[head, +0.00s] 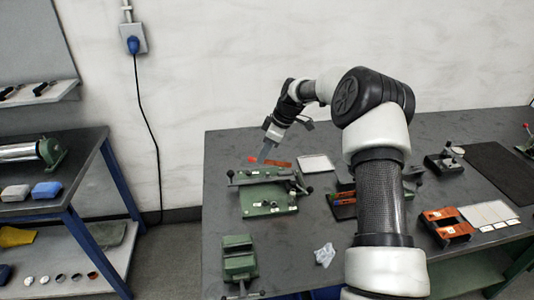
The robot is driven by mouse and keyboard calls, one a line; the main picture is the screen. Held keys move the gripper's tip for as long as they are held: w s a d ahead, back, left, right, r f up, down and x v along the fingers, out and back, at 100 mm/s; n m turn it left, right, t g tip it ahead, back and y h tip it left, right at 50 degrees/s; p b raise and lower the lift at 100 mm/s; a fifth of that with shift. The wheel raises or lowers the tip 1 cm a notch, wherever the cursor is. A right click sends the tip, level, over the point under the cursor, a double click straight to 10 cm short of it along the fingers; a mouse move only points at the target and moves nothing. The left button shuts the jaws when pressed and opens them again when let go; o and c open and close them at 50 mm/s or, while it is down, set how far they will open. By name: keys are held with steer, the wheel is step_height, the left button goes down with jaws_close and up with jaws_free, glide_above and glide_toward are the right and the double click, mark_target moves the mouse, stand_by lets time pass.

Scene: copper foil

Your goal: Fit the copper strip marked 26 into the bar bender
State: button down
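My gripper (264,155) points down at the back left of the dark workbench, just behind a green bench tool. Its fingers are too small to tell whether they are open or shut, or hold anything. A flat orange-brown strip (280,163) shows right beside the fingertips; I cannot read a mark on it or tell whether they touch. A small red-orange piece (252,159) shows just left of the fingers. The green tool (268,200), with a grey bar across it and black-knobbed levers, looks like the bar bender. No strip is clearly visible in it.
A green vise (239,262) stands at the bench's front left. A pale sheet (316,163) lies right of the strip, crumpled white paper (325,255) in front. My arm hides the bench middle.

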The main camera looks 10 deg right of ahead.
steer(key=shift+w+d+f+n+g+b, duration=0.35)
steer(key=shift+f+n, duration=0.45)
steer(key=shift+f, duration=0.3)
steer(key=shift+w+d+f+n+g+b, duration=0.1)
steer(key=shift+w+d+f+n+g, duration=0.3)
steer(key=shift+f+n, duration=0.6)
steer(key=shift+w+d+f+n+g+b, duration=0.2)
steer(key=shift+w+f+n, duration=0.35)
steer(key=shift+f, duration=0.7)
steer(key=shift+s+f+b, duration=0.1)
steer(key=shift+f+b, duration=0.35)
steer(key=shift+b, duration=0.05)
steer(key=shift+s+d+f+b, duration=0.15)
steer(key=shift+s+f+b, duration=0.15)
steer(key=shift+f+b, duration=0.5)
steer(key=shift+w+r, duration=0.1)
steer(key=shift+r, duration=0.4)
stand_by(0.7)
steer(key=shift+w+r, duration=0.2)
steer(key=shift+r, duration=0.05)
stand_by(1.1)
steer(key=shift+w+r, duration=0.1)
steer(key=shift+r, duration=0.3)
stand_by(0.4)
